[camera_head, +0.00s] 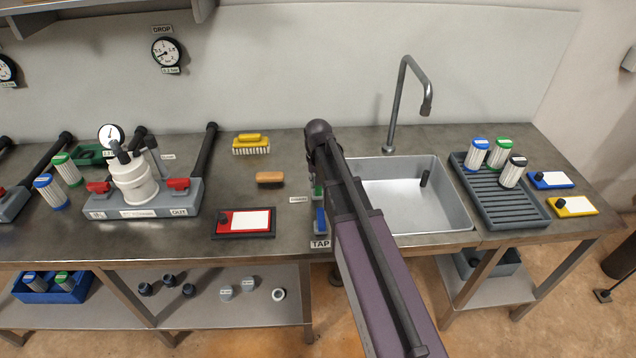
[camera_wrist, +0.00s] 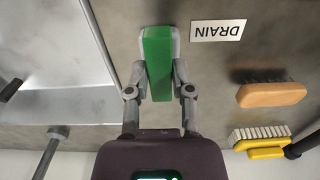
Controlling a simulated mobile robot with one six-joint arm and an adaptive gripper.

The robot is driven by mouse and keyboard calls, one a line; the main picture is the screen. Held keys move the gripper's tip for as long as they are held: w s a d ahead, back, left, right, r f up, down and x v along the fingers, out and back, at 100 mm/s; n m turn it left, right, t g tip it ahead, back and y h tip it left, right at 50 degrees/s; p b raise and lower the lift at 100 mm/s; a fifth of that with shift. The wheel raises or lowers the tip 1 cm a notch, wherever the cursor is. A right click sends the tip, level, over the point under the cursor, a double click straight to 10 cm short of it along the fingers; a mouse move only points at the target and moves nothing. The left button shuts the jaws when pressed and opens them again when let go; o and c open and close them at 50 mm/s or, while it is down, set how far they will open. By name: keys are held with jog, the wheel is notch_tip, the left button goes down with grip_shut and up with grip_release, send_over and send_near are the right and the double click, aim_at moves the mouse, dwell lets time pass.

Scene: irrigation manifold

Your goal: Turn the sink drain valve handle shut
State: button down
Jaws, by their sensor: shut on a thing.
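The green drain valve handle (camera_wrist: 157,52) is a block beside the sink's near-left rim, next to a "DRAIN" label (camera_wrist: 217,31) in the wrist view. My gripper (camera_wrist: 159,72) is shut on it, one grey finger on each side. The handle's long side runs away from my palm, roughly along the sink edge. In the head view a bit of the green handle (camera_head: 318,188) shows left of my arm, which hides the rest and most of my gripper. The valve body under the handle is hidden. The metal sink (camera_head: 400,200) lies to the right.
A blue handle (camera_head: 320,220) sits just in front, above a "TAP" label (camera_head: 320,244). A wooden brush (camera_head: 270,178), a yellow brush (camera_head: 251,144) and a red board (camera_head: 243,222) lie left. The faucet (camera_head: 396,105) rises behind the sink; a ribbed rack (camera_head: 500,200) stands right.

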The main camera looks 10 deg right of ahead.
jog(key=c, duration=0.5)
grip_release()
jog(key=shift+n, duration=0.4)
jog(key=n, duration=0.8)
jog(key=shift+n, duration=0.3)
jog(key=shift+r+p, duration=0.35)
jog(key=shift+p, duration=0.1)
notch_tip(320, 180, up, 13)
jog(key=p, duration=1.3)
jog(key=s+f+m+b, duration=0.2)
jog(key=s+m, duration=0.1)
jog(key=s, duration=0.6)
jog(key=s+f+m+b, duration=0.3)
jog(key=s+m, duration=0.1)
jog(key=s, duration=0.5)
jog(key=shift+s+f, duration=0.15)
jog(key=shift+f, duration=0.1)
